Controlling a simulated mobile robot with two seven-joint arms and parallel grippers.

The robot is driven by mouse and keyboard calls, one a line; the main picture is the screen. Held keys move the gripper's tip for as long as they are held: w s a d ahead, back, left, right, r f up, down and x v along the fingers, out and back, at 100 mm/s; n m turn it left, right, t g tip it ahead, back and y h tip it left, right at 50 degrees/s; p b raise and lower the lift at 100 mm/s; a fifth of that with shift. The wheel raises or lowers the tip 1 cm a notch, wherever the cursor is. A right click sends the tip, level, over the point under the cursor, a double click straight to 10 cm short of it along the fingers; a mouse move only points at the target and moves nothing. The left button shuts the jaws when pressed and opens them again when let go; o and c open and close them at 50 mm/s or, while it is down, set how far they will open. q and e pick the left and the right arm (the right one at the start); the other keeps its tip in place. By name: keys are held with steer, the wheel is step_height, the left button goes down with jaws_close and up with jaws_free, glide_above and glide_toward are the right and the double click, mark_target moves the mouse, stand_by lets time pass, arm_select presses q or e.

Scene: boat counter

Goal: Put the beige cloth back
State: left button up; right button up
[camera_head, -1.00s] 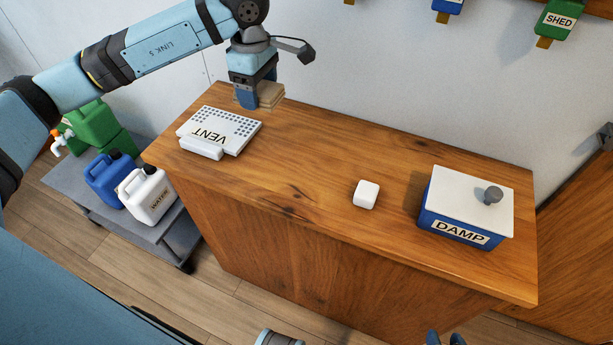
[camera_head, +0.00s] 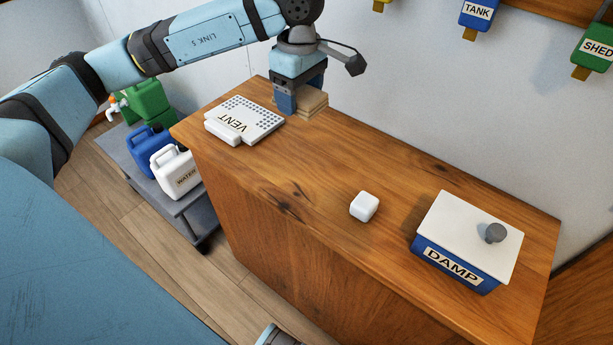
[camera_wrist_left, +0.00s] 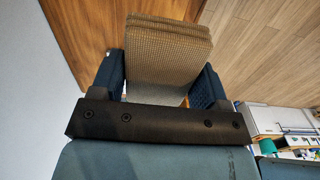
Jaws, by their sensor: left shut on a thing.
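My left gripper (camera_head: 299,103) is shut on the folded beige cloth (camera_head: 314,104) over the counter's back left part. In the left wrist view the layered cloth (camera_wrist_left: 168,50) sits between the two blue fingers. I cannot tell whether its lower edge touches the wood. A white perforated VENT plate (camera_head: 250,118) lies on the left end of the counter, left of the gripper. A blue DAMP box (camera_head: 452,266) with a white lid and grey knob stands at the right end, lid on.
A white block (camera_head: 364,206) sits on the wooden counter (camera_head: 310,165) left of the DAMP box. The counter between it and the VENT plate is clear. A grey cart (camera_head: 150,178) with several canisters stands left. Labelled tags hang on the wall behind.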

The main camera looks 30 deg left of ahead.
arm_select(q)
steer(key=shift+a, duration=0.1)
glide_above(301, 175)
step_height(301, 175, down, 16)
steer(key=shift+r, duration=0.15)
steer(key=shift+f+b, duration=0.45)
steer(key=shift+f, duration=1.55)
steer(key=shift+f+b, duration=0.25)
steer(key=shift+b, duration=0.1)
steer(key=o, duration=0.8)
steer(key=shift+r, duration=0.1)
